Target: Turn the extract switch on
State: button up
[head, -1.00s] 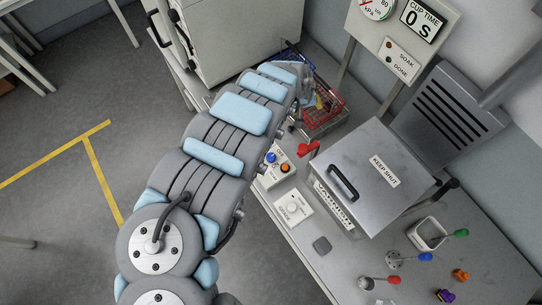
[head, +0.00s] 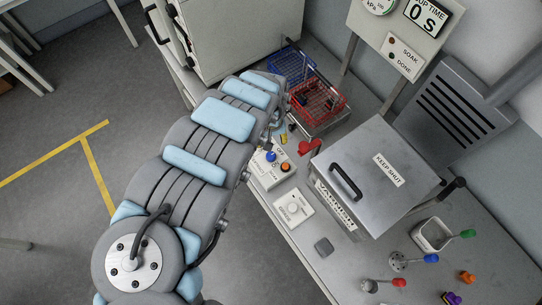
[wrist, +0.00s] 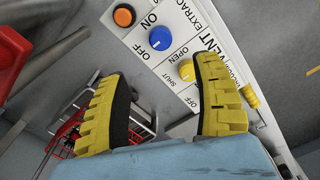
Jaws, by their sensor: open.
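A white control panel shows in the wrist view with the words EXTRACT, VENT, ON, OFF, OPEN and SHUT. The blue knob also shows in the head view (head: 271,156), on the small white box. My gripper (wrist: 165,85) is open, with two yellow ridged fingers spread apart and nothing between them. The fingers are apart from the blue knob, below it in the wrist picture. In the head view my arm hides most of my gripper (head: 283,134).
An orange button (wrist: 123,16) is beside the blue knob, and a yellow knob (wrist: 185,56) is by OPEN and SHUT. A red lever (head: 309,147) and a metal lidded box (head: 375,175) stand close. Red (head: 322,105) and blue (head: 290,62) wire baskets are behind.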

aim_at(271, 155)
notch_tip(271, 155, down, 11)
jog(key=shift+w+f+b, duration=0.1)
jog(key=shift+b, duration=0.45)
jog(key=shift+f, duration=0.6)
jog(key=c, duration=1.2)
